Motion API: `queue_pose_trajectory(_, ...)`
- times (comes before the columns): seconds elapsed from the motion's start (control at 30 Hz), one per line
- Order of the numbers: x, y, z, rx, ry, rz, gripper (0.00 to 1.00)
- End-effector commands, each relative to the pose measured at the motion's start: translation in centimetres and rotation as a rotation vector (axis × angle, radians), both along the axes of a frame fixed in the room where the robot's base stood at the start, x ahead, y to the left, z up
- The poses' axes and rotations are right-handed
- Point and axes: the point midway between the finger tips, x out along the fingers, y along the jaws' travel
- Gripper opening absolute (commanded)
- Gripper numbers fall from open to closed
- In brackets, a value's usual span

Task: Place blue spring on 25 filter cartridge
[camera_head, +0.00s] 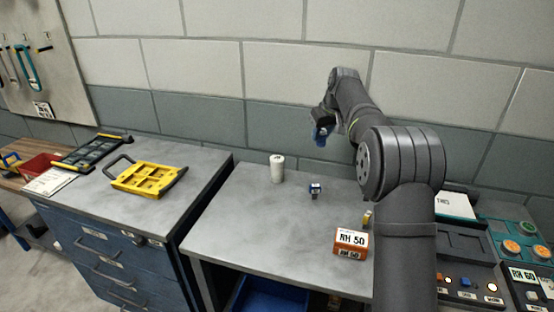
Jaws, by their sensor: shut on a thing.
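My gripper (321,131) is up in the air above the grey table, near the wall. It is shut on a small blue thing, which looks like the blue spring (319,139). The fingers are small and dark here, so the exact hold is hard to see. A white upright cylinder, which looks like the filter cartridge (277,169), stands on the table below and to the left of my gripper. Its top is clear. Small marks on it are too blurred to read.
An orange "RH 50" block (350,243) and a small yellow piece (367,218) are nearer the front right. Control panels (468,245) lie at the right. The table's front left is clear.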

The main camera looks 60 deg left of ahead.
Motion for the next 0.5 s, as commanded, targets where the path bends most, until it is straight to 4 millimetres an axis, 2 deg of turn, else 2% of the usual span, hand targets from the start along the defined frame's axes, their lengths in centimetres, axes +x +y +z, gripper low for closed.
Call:
queue_pose_trajectory(0.1,-0.8,2.2,0.6,0.001,-0.004,-0.004,0.07)
queue_pose_trajectory(0.3,-1.7,3.9,1.3,0.000,-0.005,-0.014,0.07)
queue_pose_trajectory(0.5,-3.3,5.8,0.0,-0.002,-0.005,-0.013,0.07)
